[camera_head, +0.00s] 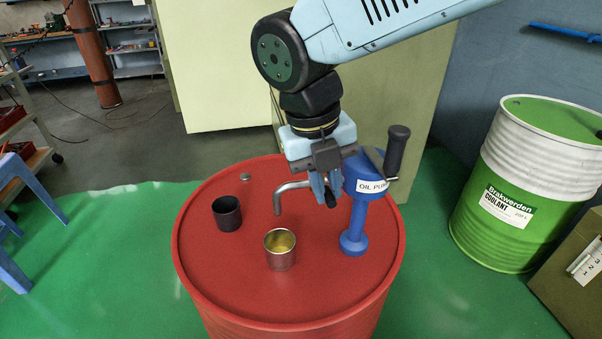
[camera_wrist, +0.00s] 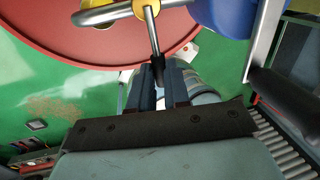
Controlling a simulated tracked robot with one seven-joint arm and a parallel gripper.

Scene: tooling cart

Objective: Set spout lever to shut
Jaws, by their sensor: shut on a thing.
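My gripper (camera_head: 326,194) is at the blue oil pump (camera_head: 354,205) on top of the red drum, just behind its bent metal spout (camera_head: 289,190). In the wrist view the fingers (camera_wrist: 159,72) are shut on the outer end of the spout lever (camera_wrist: 153,38), a thin metal rod. The lever runs from a yellow hub (camera_wrist: 147,8) on the spout, which also shows in the wrist view (camera_wrist: 100,16). In the head view the fingers hide most of the lever. A metal cup (camera_head: 280,259) holding yellow liquid stands near the spout, toward the front.
The red drum (camera_head: 208,262) carries a dark cup (camera_head: 227,216) and a small cap (camera_head: 246,177). The pump's crank with its black grip (camera_head: 396,151) rises close to the right of my gripper. A green and white coolant drum (camera_head: 500,225) stands at right.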

